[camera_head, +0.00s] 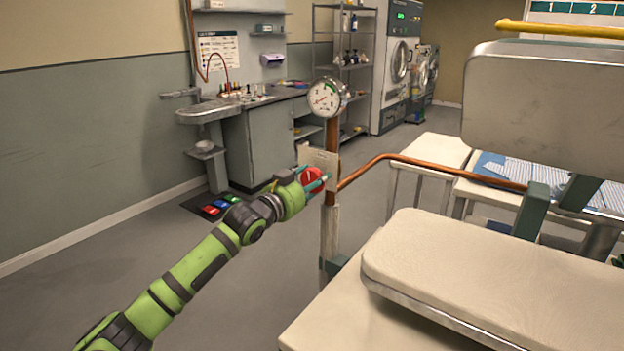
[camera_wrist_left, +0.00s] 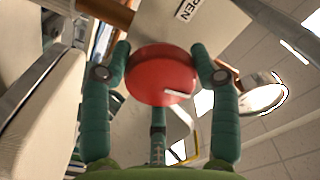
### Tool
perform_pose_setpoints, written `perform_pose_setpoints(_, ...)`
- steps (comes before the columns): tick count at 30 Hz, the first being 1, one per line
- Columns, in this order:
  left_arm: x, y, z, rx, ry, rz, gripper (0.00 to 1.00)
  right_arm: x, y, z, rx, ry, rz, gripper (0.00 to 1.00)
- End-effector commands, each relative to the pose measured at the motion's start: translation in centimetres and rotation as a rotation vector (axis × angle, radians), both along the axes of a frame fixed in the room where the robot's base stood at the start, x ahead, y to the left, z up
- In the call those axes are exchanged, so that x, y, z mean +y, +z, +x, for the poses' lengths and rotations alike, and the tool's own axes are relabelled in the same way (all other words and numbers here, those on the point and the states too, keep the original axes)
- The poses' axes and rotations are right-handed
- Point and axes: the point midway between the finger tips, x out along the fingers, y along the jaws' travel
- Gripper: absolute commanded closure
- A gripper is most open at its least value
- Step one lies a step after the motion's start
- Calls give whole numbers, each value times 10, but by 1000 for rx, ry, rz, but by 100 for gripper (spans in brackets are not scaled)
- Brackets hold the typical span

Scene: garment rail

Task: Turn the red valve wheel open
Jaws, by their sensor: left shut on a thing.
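The red valve wheel (camera_head: 312,180) is on the copper pipe post, in front of a pale plate (camera_head: 318,158). My left gripper (camera_head: 316,184) is at the wheel, with its green fingers on either side of it. In the left wrist view the round red wheel (camera_wrist_left: 160,75) sits between the two fingertips of the left gripper (camera_wrist_left: 161,72), which is shut on it. A white mark shows on the wheel's face. Part of the word "OPEN" shows on the plate (camera_wrist_left: 210,22) behind it. The right gripper is not in view.
A pressure gauge (camera_head: 326,97) stands on the post above the wheel. A copper pipe (camera_head: 420,160) runs right from the post to the pressing machine. A padded board (camera_head: 470,270) fills the near right.

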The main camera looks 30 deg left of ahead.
Motion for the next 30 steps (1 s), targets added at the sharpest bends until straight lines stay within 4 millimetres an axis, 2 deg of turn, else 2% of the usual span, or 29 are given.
perform_pose_setpoints(15, -1, -6, 0, 83, 6, -452, 72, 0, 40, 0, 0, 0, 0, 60)
perform_pose_setpoints(30, -4, -8, -1, 151, 5, -925, 72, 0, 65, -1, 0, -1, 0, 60)
